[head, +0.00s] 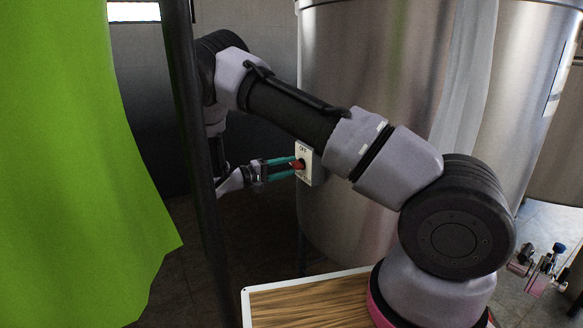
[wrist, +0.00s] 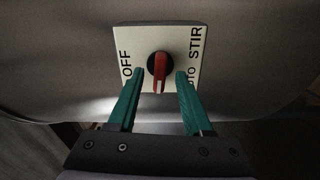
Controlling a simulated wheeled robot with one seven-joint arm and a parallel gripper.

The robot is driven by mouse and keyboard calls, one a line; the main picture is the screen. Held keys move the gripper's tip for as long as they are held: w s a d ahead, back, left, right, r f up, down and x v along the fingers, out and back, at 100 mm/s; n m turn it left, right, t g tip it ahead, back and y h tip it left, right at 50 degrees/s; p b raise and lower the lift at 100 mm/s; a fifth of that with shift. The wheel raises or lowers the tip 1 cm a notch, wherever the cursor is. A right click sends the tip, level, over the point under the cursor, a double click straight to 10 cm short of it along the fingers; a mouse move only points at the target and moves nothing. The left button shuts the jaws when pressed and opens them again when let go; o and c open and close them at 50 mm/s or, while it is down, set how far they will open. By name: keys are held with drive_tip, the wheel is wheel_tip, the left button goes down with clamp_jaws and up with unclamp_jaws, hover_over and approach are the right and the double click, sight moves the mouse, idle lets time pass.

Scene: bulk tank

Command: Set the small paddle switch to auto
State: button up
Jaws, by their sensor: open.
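The small paddle switch is a red paddle (wrist: 159,78) on a round black base, set on a white label plate (wrist: 149,39). The plate reads OFF at the left and STIR at the upper right in the wrist view. A third label at the lower right is partly hidden by a finger; its end reads "TO". The paddle stands nearly upright in that view, and I cannot tell which label it points at. My gripper (wrist: 159,74) is open, with one teal fingertip on each side of the paddle. In the head view my gripper (head: 288,167) is at the plate (head: 307,152).
The plate is on the steel tank (head: 345,225), with another tank at the right. A green curtain (head: 80,170) hangs at the left, by a dark post (head: 190,130). A wood-topped surface (head: 300,303) is below my arm. Small valve fittings (head: 545,268) are at the right.

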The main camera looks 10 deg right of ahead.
drive_tip(key=shift+w+d, duration=0.2)
drive_tip(key=shift+d, duration=0.45)
clamp_jaws()
drive_tip(key=shift+n, duration=0.8)
unclamp_jaws()
drive_tip(key=v, duration=1)
drive_tip(key=shift+s+a, duration=0.15)
drive_tip(key=shift+a, duration=0.2)
